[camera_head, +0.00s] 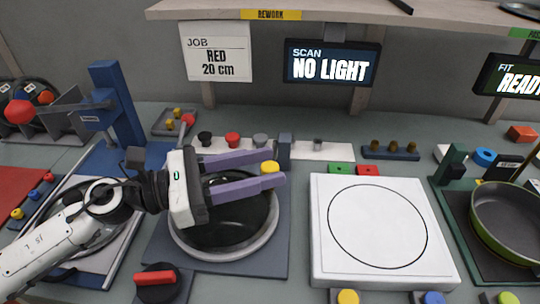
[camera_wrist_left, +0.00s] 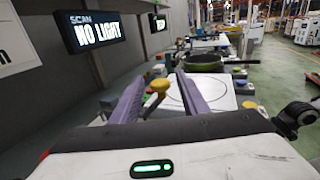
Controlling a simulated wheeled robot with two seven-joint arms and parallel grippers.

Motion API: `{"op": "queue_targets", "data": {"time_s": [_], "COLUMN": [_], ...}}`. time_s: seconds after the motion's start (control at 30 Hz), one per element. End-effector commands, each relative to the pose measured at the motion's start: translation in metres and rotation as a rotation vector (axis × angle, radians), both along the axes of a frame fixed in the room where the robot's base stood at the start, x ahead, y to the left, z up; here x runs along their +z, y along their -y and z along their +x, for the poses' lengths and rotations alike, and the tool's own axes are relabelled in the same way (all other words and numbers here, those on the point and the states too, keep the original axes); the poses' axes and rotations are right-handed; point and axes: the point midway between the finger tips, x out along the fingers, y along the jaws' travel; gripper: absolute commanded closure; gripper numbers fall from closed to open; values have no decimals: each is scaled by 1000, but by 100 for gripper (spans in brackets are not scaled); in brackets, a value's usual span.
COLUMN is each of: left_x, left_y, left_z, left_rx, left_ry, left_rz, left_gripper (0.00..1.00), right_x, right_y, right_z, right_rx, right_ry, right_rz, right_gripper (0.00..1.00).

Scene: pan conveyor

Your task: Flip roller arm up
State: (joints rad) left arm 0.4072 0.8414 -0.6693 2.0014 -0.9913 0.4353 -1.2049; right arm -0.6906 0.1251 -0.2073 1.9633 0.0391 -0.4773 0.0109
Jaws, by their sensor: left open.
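A yellow knob (camera_head: 270,167), apparently the end of the roller arm, shows between the fingers of my left gripper (camera_head: 277,168). A blue-grey post (camera_head: 285,150) stands just behind it. My left gripper is open, its two purple fingers reaching right over a black pan (camera_head: 230,226) on a round pale ring. In the left wrist view the yellow knob (camera_wrist_left: 160,86) sits on a short stem between the fingers; I cannot tell whether they touch it. The fingers hide part of the arm below. My right gripper is out of view.
A white block with a drawn circle (camera_head: 378,228) lies right of the pan station. A green pan (camera_head: 510,220) stands at the far right. A black knob with a red bar (camera_head: 156,283) is at the front. A screen (camera_head: 332,65) reads "NO LIGHT".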

Motion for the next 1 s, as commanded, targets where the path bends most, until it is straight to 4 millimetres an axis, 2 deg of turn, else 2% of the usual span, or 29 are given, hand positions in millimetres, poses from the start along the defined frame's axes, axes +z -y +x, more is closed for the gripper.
{"op": "queue_targets", "data": {"time_s": [0.17, 0.47, 0.73, 1.0], "left_x": [1, -1, -1, 4], "left_y": [15, 17, 17, 17], "left_z": [6, 7, 7, 8], "left_rx": [0, 0, 0, 1], "left_ry": [0, 0, 0, -12], "left_rz": [-1, 1, 1, 1], "left_gripper": [59, 59, 100, 100], "right_x": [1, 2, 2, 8], "right_y": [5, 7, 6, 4], "right_z": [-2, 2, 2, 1], "right_rx": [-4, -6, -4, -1], "right_ry": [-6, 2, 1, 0], "right_rz": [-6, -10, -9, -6], "right_gripper": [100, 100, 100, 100]}}
